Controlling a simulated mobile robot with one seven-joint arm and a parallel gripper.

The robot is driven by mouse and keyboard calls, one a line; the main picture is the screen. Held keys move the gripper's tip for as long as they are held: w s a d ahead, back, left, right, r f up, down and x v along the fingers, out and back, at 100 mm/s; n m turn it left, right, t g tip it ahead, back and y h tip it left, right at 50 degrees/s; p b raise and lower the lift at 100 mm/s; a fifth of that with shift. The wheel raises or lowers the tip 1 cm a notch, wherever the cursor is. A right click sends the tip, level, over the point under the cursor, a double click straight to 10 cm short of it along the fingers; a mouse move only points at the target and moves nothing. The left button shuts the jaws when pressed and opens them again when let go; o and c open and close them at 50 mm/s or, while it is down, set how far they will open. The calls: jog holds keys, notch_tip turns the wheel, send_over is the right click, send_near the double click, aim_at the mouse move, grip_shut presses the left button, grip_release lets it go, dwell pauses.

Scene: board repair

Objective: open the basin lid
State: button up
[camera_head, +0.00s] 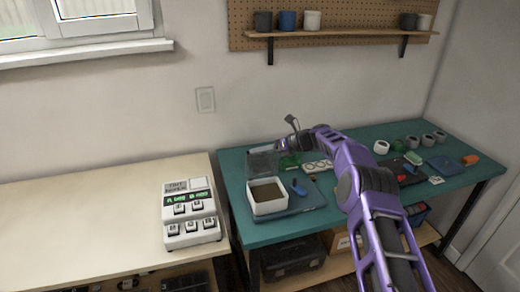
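The basin (268,208) is a white open-topped box with brown contents showing inside. It stands on a blue-grey mat at the left of the teal workbench. A grey see-through panel (261,163), which looks like the basin lid, stands raised at the basin's back edge. The basin's top is uncovered. My gripper (284,146) is at the end of the purple arm, just right of and behind the panel's upper edge. The fingers are too small and dark to tell whether they are open, or whether they touch the panel.
A green item (289,161), a white strip with round holes (317,167) and a blue item (298,187) lie near the basin. A tester (190,213) sits on the cream table at left.

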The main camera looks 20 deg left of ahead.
jog(key=shift+o, duration=1.1)
jog(key=shift+d+f, duration=0.2)
jog(key=shift+f, duration=0.35)
jog(key=shift+a+r, duration=0.1)
jog(key=shift+r, duration=0.05)
jog(key=shift+a+r, duration=0.15)
jog(key=shift+r, duration=0.1)
jog(key=shift+d+r, duration=0.3)
jog(key=shift+d, duration=0.15)
jog(key=v, duration=1.6)
jog(key=shift+d, duration=0.25)
jog(key=shift+o, duration=0.2)
jog(key=shift+f, duration=0.1)
